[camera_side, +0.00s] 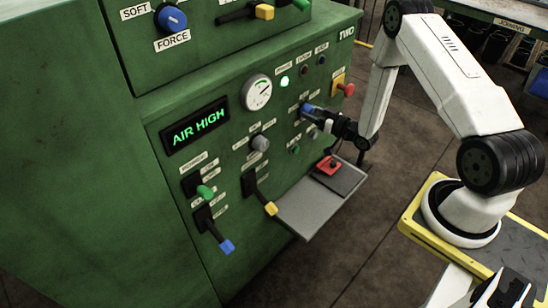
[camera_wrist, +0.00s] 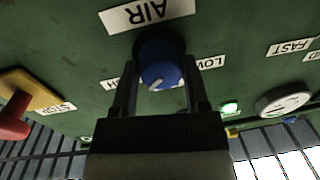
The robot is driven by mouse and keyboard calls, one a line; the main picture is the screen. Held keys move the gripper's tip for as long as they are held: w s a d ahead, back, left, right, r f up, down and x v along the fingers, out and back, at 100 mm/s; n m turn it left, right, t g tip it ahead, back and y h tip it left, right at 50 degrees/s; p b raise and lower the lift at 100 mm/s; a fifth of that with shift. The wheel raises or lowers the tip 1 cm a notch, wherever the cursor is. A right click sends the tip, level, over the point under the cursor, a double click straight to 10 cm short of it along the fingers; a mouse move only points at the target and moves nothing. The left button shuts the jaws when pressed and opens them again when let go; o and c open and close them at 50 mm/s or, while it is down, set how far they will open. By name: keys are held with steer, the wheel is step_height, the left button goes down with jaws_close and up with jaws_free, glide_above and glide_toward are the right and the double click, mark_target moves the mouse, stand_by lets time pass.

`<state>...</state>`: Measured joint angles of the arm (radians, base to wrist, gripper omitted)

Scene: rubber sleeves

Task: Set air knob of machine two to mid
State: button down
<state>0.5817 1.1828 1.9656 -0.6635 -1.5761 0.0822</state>
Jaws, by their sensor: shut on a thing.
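The blue air knob (camera_wrist: 160,62) sits on the green panel of machine two (camera_side: 225,85), under an AIR label that appears upside down in the wrist view. It also shows in the side view (camera_side: 307,108), at the tip of my gripper (camera_side: 319,117). In the wrist view, the two dark fingers of my gripper (camera_wrist: 160,75) stand on either side of the knob and are shut on it. A white pointer mark shows on the knob's face. A LOW label (camera_wrist: 210,62) is on its right; the label on its left is partly hidden by a finger. The display (camera_side: 195,125) reads AIR HIGH.
A red emergency-type button on a yellow plate (camera_side: 339,85) is close to the gripper. A gauge (camera_side: 257,92), a lit green lamp (camera_side: 284,82), a grey knob (camera_side: 260,143) and several levers share the panel. A grey shelf (camera_side: 305,208) with a red part juts out below.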

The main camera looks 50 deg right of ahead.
steer(key=shift+n, duration=0.3)
steer(key=n, duration=0.8)
steer(key=shift+n+g+h, duration=0.3)
steer(key=shift+n+g, duration=0.1)
stand_by(0.4)
steer(key=shift+c, duration=0.4)
jaws_free()
steer(key=shift+s, duration=0.15)
steer(key=s, duration=0.7)
steer(key=shift+s+d+r, duration=0.15)
steer(key=shift+s+r, duration=0.15)
